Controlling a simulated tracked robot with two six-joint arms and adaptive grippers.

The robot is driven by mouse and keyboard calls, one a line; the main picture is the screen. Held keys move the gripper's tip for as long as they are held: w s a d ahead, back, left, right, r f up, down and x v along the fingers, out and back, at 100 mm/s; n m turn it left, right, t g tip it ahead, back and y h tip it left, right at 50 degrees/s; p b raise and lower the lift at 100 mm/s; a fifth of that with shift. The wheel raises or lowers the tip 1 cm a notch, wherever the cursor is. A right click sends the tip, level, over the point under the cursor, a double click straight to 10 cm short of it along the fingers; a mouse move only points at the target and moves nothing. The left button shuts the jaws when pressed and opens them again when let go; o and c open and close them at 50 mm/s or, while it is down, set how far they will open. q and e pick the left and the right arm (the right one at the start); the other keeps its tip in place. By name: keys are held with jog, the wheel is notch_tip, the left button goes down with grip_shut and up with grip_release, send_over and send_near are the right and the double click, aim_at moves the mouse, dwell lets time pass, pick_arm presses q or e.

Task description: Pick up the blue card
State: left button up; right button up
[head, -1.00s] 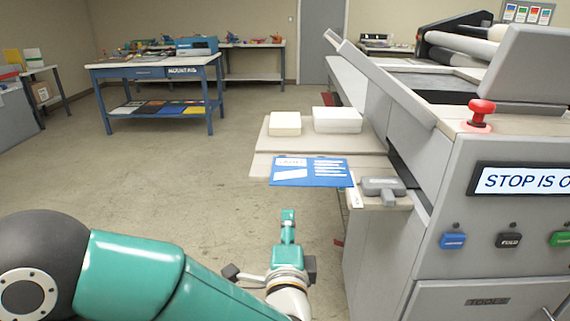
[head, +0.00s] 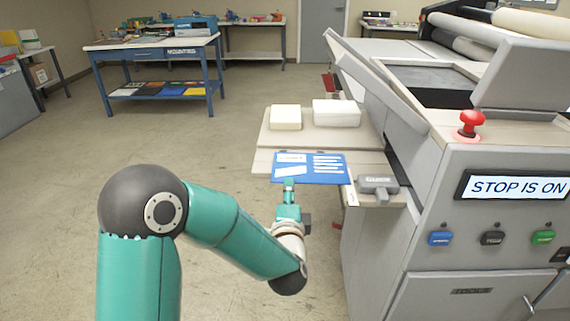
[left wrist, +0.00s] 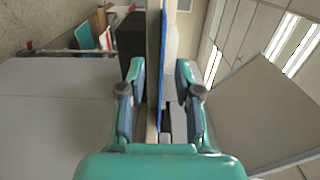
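The blue card (head: 325,168) with white printing lies flat on the pale shelf (head: 262,162) at the laminator's near side. Its near edge reaches the shelf's front. My left gripper (head: 289,183) is at the near left edge of the card, pointing away from me. In the left wrist view, the left gripper (left wrist: 160,70) is open, its fingers well apart. The card shows there edge-on as a thin blue strip (left wrist: 163,40) beside the shelf edge, in the gap between the fingers. I cannot tell if a finger touches it. My right gripper is not in view.
Two white stacks (head: 336,113) (head: 286,118) sit on the shelf behind the card. A grey guide block (head: 378,186) stands just right of it. The laminator body (head: 440,250), with a red stop button (head: 470,123), fills the right. Open floor (head: 60,200) lies left.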

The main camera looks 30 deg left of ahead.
aim_at(291, 167)
pick_arm(q)
jog(key=x, duration=0.3)
jog(key=shift+w+a, duration=0.15)
jog(key=shift+w, duration=0.15)
jog(key=shift+r, duration=0.1)
grip_shut()
